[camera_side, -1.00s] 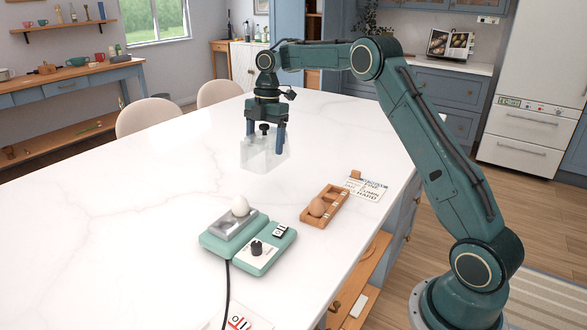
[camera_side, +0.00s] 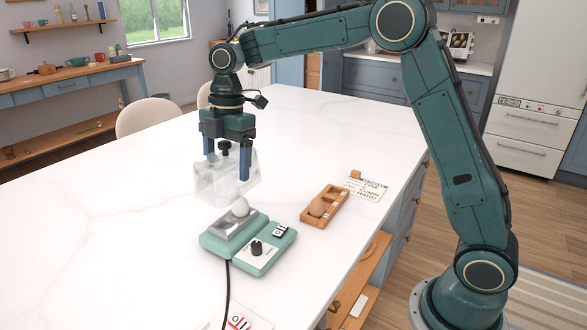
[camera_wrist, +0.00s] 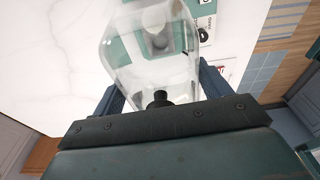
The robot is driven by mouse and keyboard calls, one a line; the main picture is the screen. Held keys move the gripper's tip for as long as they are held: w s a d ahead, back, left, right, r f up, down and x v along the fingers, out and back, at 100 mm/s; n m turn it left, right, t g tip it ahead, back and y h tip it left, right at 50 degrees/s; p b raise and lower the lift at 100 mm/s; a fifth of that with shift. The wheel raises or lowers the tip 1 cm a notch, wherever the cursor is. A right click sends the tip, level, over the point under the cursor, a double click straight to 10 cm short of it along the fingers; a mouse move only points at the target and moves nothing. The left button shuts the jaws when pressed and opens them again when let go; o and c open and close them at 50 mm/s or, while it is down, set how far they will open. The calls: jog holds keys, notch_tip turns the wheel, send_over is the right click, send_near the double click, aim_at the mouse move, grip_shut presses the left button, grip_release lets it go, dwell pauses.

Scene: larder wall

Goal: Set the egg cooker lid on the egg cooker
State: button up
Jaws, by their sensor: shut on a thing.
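The egg cooker lid (camera_side: 226,177) is a clear, box-like cover with a black knob on top. My gripper (camera_side: 228,168) points down and is shut on the lid, holding it above the table, behind the egg cooker. In the wrist view, the lid (camera_wrist: 145,62) fills the upper middle, between my fingers. The egg cooker (camera_side: 214,243) is a green unit with a metal tray, a dial panel and a black cord. A white egg (camera_side: 240,207) sits upright on its tray. Through the clear lid, the wrist view shows part of the cooker and egg.
A wooden holder (camera_side: 336,193) with a brown egg (camera_side: 317,207) stands right of the cooker. A printed card (camera_side: 367,186) lies behind it. Another card (camera_side: 240,318) lies at the front edge. The table's left side is clear.

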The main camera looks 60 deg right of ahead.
aim_at(231, 151)
jog(key=shift+f, duration=0.15)
jog(key=shift+f, duration=4.65)
jog(key=o, duration=1.1)
jog(key=shift+c, duration=0.2)
jog(key=r, duration=0.4)
jog(key=d+r, duration=0.1)
jog(key=r, duration=0.3)
jog(key=d+r, duration=0.1)
jog(key=r, duration=0.3)
jog(key=shift+w+r, duration=0.1)
jog(key=shift+r, duration=0.3)
jog(key=shift+d+r, duration=0.1)
jog(key=shift+r, duration=0.3)
